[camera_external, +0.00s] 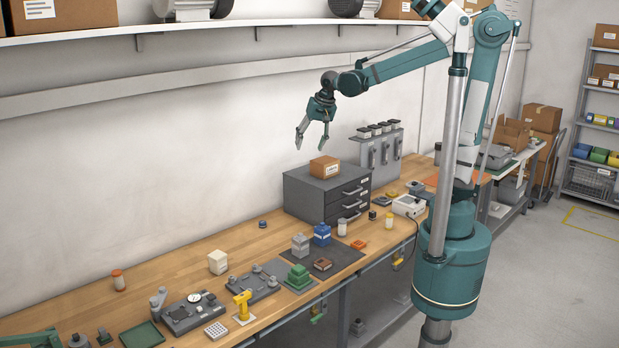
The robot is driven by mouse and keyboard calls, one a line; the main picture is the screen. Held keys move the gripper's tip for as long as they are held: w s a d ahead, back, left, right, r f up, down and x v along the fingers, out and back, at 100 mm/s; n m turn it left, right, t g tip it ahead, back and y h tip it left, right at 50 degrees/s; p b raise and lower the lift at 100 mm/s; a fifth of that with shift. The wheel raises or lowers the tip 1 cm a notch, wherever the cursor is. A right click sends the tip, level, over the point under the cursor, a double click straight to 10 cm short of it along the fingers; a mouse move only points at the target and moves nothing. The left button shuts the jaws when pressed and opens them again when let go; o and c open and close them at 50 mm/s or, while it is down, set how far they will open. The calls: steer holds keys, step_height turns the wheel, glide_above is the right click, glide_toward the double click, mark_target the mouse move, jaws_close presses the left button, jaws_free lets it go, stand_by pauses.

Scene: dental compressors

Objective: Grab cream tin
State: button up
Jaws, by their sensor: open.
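A cream, box-shaped container (218,262), which looks like the cream tin, stands upright on the wooden workbench (150,268), left of the middle. It is small in view, so its lid or label cannot be made out. My gripper (312,142) hangs in the air with its fingers pointing down, spread apart and empty. In the picture it is above a small cardboard box, to the right of the cream tin and well higher. Nothing touches the tin.
A dark drawer cabinet (299,196) carries the cardboard box (324,167). A grey block (300,245), blue container (322,234), yellow stand (243,307) and grey fixture (193,312) are on the bench. A red-capped jar (118,280) stands left of the tin. A shelf (200,30) runs along the wall.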

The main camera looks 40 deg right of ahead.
steer(key=w+a+f+m+g, duration=0.1)
steer(key=w+a+f+m, duration=0.35)
steer(key=a, duration=0.85)
steer(key=m+g+h+b, duration=0.1)
steer(key=m+g+h, duration=0.15)
steer(key=m, duration=0.25)
glide_toward(217, 255)
steer(key=f, duration=0.3)
steer(key=d+f, duration=0.1)
steer(key=f, duration=0.1)
steer(key=shift+w, duration=0.3)
steer(key=shift+s+a+f+m, duration=0.15)
steer(key=shift+a+f+m, duration=0.05)
steer(key=shift+f+m, duration=0.1)
steer(key=shift+d+f, duration=0.1)
steer(key=shift+f, duration=0.55)
steer(key=shift+d+f, duration=0.15)
steer(key=shift+f, duration=0.5)
steer(key=shift+f, duration=0.1)
